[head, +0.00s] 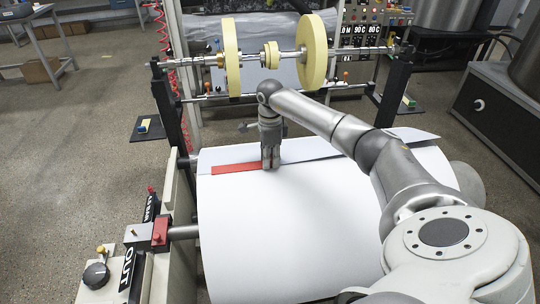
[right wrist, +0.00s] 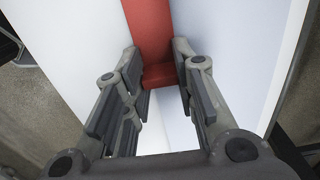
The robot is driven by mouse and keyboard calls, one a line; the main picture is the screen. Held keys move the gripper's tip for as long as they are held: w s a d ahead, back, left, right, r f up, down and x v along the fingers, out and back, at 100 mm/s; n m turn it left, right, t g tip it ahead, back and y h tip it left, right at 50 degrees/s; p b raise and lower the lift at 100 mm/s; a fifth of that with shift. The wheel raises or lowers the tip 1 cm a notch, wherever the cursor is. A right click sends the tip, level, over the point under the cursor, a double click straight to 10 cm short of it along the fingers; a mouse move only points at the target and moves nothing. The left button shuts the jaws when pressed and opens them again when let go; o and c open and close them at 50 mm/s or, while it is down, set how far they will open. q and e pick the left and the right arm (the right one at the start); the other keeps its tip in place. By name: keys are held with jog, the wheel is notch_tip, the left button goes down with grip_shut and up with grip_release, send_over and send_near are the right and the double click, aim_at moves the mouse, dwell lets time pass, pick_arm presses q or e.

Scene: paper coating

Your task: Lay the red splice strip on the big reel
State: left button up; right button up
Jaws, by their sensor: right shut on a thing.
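The red splice strip (head: 236,168) extends left from my right gripper (head: 270,164) at the upper part of the big white reel (head: 290,235). It runs along the edge of the paper; whether its whole length touches the paper I cannot tell. My right gripper points down and is shut on the strip's right end. In the right wrist view the red strip (right wrist: 148,30) has its end between the fingertips of my right gripper (right wrist: 157,68), with white paper on both sides. My left gripper is not in view.
A control box with a black knob (head: 96,275) is at the lower left. Open floor lies further left.

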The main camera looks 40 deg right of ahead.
jog(key=o, duration=0.8)
notch_tip(320, 180, up, 12)
dwell(0.6)
